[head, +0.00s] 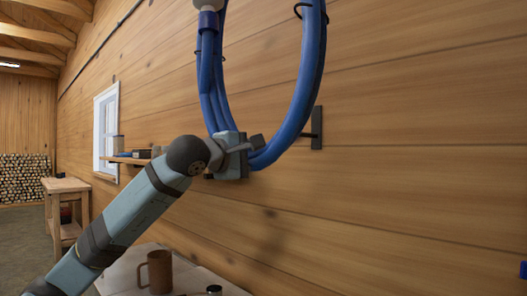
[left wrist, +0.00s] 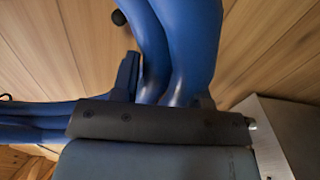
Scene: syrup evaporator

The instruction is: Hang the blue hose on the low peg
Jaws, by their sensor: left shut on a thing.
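The blue hose (head: 299,95) is a coil of several loops that fills the top middle of the head view, its upper part cut off by the frame. My left gripper (head: 240,150) is shut on the bottom of the coil. In the left wrist view the hose (left wrist: 180,45) runs between the fingers of the gripper (left wrist: 170,95). A dark peg on a wall plate (head: 317,128) sits just right of the coil's lower right side. A round dark knob, perhaps the peg's end, shows in the left wrist view (left wrist: 118,17). My right gripper is not in view.
A brown mug (head: 157,271) stands on a pale surface (head: 120,272) below my arm. A wooden table (head: 66,186) stands farther back. The wall right of the peg is mostly bare.

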